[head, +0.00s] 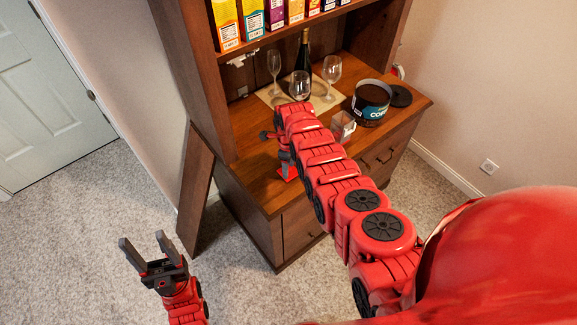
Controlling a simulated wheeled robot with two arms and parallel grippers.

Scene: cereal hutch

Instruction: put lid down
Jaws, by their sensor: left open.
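A dark coffee canister (371,106) with a teal label stands at the right of the hutch counter. Its top looks open and its inside dark. A round black lid (401,96) lies on the counter at the canister's right, partly behind it. My left gripper (143,241) is open and empty, over the carpet at lower left, well away from the hutch. My right arm reaches across to the counter. The right gripper (284,158) is at the arm's far end, left of the canister and apart from the lid. Its fingers are mostly hidden by the wrist.
A clear scoop or cup (342,127) stands in front of the canister. Wine glasses (332,72) and a dark bottle (304,50) stand on a mat behind. Cereal boxes (252,18) line the shelf above. A brown panel (196,188) leans at the hutch's left side.

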